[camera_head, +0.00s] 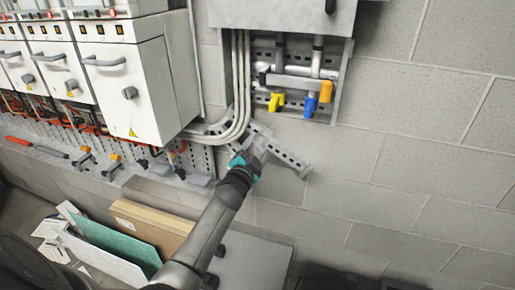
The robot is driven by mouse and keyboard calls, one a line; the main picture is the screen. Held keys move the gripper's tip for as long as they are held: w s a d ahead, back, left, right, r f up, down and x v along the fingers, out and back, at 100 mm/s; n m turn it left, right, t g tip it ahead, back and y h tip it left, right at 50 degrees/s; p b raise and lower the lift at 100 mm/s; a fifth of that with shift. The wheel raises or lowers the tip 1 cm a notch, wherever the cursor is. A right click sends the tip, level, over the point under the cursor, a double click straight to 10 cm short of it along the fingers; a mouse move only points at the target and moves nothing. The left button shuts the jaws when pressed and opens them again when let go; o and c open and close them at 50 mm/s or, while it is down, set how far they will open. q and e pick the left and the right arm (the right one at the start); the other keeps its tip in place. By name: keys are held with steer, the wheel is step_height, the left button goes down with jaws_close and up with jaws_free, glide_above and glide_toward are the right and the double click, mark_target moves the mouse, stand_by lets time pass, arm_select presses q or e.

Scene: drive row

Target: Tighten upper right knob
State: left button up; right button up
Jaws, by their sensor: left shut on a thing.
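My left gripper (257,150) comes up from the bottom and is shut at a grey perforated metal bar (289,160), which slants down to the right in front of the block wall. The exact grip is small and partly hidden by the gripper; teal shows around the gripper. Dark knobs (130,93) sit on the white drive units at left. Which knob is the upper right one I cannot tell. My right gripper is out of view.
White drive units (135,75) with handles fill the upper left. Grey cables (241,90) run down beside the grey box. Boards, one green (118,245), lean at lower left. The block wall (400,160) at right is bare.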

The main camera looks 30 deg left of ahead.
arm_select(q)
steer(key=o, duration=1.4)
steer(key=v, duration=1.5)
steer(key=shift+s+d, duration=0.15)
steer(key=s+d+f+n+g+h+b, duration=0.1)
steer(key=s+d+f+g+b, duration=0.25)
steer(key=f, duration=1.05)
steer(key=s+d+f+n+g+h+b, duration=0.1)
steer(key=s+d+f+g+b, duration=0.2)
steer(key=f, duration=1)
steer(key=s+d+f+n+g+h+b, duration=0.1)
steer(key=s+d+f+g+b, duration=0.3)
steer(key=f, duration=1)
steer(key=s+d+f+g+b, duration=0.1)
steer(key=s+f+g+b, duration=0.1)
steer(key=s+f, duration=0.5)
steer(key=s+d+f+n+g+b, duration=0.1)
steer(key=s+f+g, duration=0.1)
steer(key=s+f, duration=0.5)
steer(key=s+f+n+g+h+b, duration=0.1)
steer(key=s+f, duration=0.6)
steer(key=s, duration=0.7)
steer(key=shift+s+d+f+g+b, duration=0.25)
steer(key=shift+d+g+b, duration=0.25)
steer(key=shift+b, duration=0.35)
